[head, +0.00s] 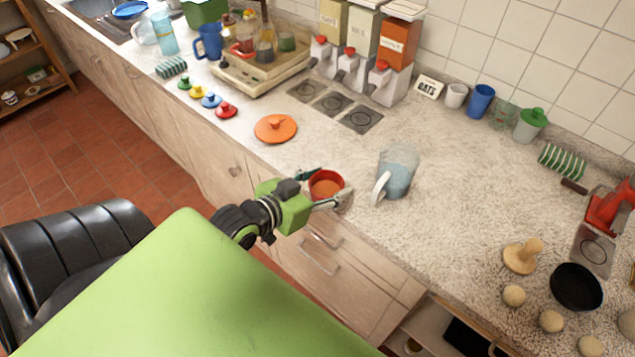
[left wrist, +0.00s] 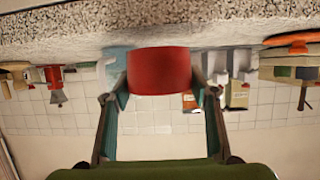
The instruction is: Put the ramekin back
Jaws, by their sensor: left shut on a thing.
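The ramekin (head: 326,182) is small, round and red, with an orange-brown inside, and it is upright in the head view. My left gripper (head: 327,188) comes in from the left and is shut on its sides, one finger on each side. In the left wrist view the red ramekin (left wrist: 159,72) fills the space between the two fingers (left wrist: 160,90). It is at the front edge of the counter (head: 440,190); I cannot tell whether it touches the surface. My right gripper is not in view.
A blue-tinted pitcher (head: 399,172) stands close to the right of the ramekin. An orange lid (head: 275,128) lies behind it to the left.

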